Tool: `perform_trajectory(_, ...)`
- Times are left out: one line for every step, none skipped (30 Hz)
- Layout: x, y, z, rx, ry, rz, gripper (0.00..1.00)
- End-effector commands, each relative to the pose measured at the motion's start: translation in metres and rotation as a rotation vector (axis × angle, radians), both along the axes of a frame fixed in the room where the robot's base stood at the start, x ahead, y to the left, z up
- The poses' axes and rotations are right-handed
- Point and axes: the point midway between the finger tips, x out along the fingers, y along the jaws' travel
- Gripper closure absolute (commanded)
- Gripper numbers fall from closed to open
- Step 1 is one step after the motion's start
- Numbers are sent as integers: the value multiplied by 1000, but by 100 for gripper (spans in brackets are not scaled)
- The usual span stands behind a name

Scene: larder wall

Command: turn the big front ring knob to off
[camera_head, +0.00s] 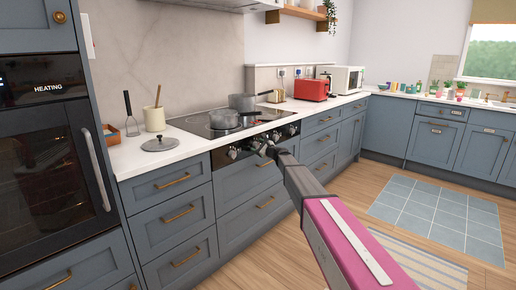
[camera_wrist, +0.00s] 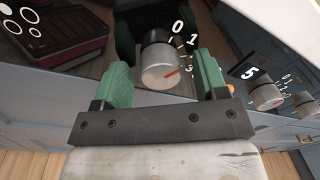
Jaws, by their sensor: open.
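A row of silver knobs sits on the dark front panel below the black hob (camera_head: 192,121). In the wrist view one large silver knob (camera_wrist: 160,68) is between my gripper's green fingers.
Two more knobs (camera_wrist: 266,97) (camera_wrist: 305,103) are close to the right of my gripper. A grey pot (camera_head: 224,119) and a pan (camera_head: 242,102) stand on the hob. A lid (camera_head: 160,144) lies on the counter at left.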

Motion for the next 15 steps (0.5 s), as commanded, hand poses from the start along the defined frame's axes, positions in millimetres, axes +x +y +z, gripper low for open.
perform_trajectory(0, 0, 0, 0, 0, 0, 34)
perform_trajectory(0, 0, 0, 0, 0, 0, 34)
perform_trajectory(0, 0, 0, 0, 0, 0, 34)
perform_trajectory(0, 0, 0, 0, 0, 0, 34)
perform_trajectory(0, 0, 0, 0, 0, 0, 40)
perform_trajectory(0, 0, 0, 0, 0, 0, 53)
perform_trajectory(0, 0, 0, 0, 0, 0, 63)
perform_trajectory(0, 0, 0, 0, 0, 0, 73)
perform_trajectory(-1, 0, 0, 0, 0, 0, 83)
perform_trajectory(-1, 0, 0, 0, 0, 0, 83)
perform_trajectory(-1, 0, 0, 0, 0, 0, 83)
perform_trajectory(-1, 0, 0, 0, 0, 0, 83)
perform_trajectory(-1, 0, 0, -1, -1, 0, 83)
perform_trajectory(-1, 0, 0, -1, -1, 0, 83)
perform_trajectory(-1, 0, 0, -3, -4, 1, 83)
